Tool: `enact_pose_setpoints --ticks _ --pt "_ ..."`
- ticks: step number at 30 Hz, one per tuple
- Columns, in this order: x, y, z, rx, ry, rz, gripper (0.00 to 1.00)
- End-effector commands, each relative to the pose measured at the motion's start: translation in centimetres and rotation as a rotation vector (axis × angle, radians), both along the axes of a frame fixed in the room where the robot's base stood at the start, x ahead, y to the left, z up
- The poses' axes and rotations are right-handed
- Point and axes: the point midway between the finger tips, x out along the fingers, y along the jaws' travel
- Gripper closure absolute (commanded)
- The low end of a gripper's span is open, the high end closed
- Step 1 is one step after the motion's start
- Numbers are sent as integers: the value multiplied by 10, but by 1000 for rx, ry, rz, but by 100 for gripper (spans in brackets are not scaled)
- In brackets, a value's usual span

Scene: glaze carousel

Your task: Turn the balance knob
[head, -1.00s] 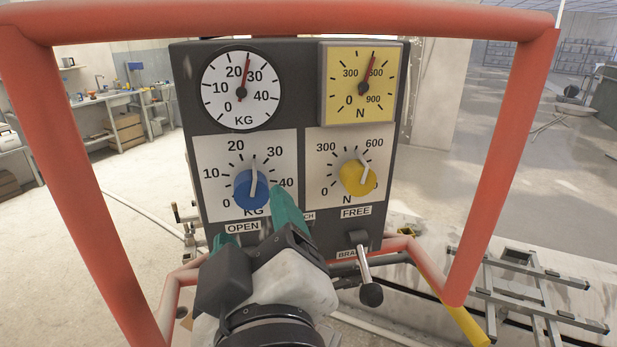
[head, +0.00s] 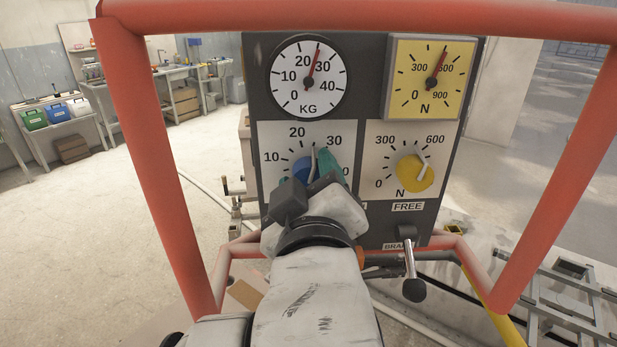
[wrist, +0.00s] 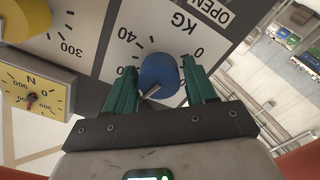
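The blue knob (head: 301,170) sits on the lower left KG dial plate (head: 268,137) of the dark panel. In the head view my wrist hides most of it. In the wrist view the blue knob (wrist: 159,76) lies between the two green fingers of my gripper (wrist: 162,85). The fingers are apart, with a visible gap on each side of the knob. The KG gauge (head: 309,100) above has its red needle between 20 and 30. The yellow knob (head: 414,174) sits on the N dial plate to the right, clear of my gripper.
A lever with a black ball (head: 413,290) hangs below the FREE label. A red tubular frame (head: 150,160) surrounds the panel on the sides and top. A yellow N gauge (head: 402,95) is at the panel's upper right. Open floor lies to the left.

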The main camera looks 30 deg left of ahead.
Motion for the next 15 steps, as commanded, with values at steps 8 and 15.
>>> enact_pose_setpoints --ticks 8,15 --pt "0 0 0 0 0 0 72" --pt "0 0 0 2 1 0 86"
